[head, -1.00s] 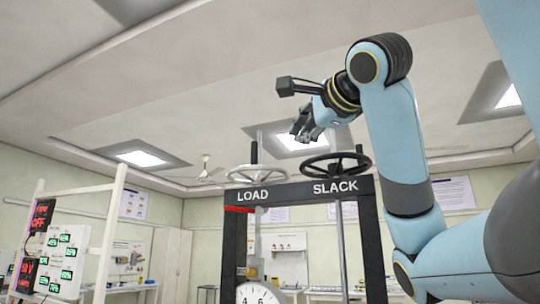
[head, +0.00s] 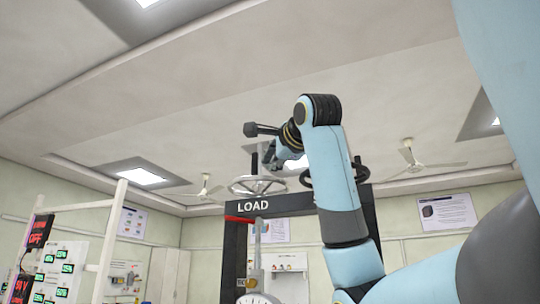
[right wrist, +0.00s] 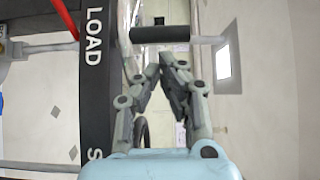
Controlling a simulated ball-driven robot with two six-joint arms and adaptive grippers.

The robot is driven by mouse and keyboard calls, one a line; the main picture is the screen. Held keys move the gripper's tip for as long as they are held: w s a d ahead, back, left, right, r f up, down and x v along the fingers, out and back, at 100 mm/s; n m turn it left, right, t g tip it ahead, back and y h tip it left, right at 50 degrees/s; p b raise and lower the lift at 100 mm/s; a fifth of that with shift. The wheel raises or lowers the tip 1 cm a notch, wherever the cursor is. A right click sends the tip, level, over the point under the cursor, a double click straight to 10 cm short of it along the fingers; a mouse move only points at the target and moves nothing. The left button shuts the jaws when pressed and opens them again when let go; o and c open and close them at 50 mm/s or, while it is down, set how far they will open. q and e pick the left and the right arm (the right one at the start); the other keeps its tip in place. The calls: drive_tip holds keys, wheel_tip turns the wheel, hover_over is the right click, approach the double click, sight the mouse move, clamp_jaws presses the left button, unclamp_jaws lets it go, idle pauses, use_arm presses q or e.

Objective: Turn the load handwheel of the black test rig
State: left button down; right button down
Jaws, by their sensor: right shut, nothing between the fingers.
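The load handwheel (head: 257,193) is a silver wheel on top of the black test rig (head: 290,203), above the word LOAD. An upright black handle (head: 254,161) stands on it; a black grip (right wrist: 160,34) also shows in the right wrist view. My right gripper (head: 268,163) is shut and empty, just right of the handle and above the wheel. In the right wrist view its fingertips (right wrist: 168,62) come together just short of the black grip, with no clear contact. My left gripper is not in view.
A dark handwheel (head: 364,173) on the right of the rig is partly hidden by my right arm. A red bar (head: 238,218) and a dial gauge (head: 257,299) sit below the load side. A white frame with displays (head: 62,266) stands at the left.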

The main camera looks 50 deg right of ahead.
drive_tip(key=shift+w+a, duration=0.4)
drive_tip(key=shift+w, duration=0.45)
drive_tip(key=shift+d+f, duration=0.1)
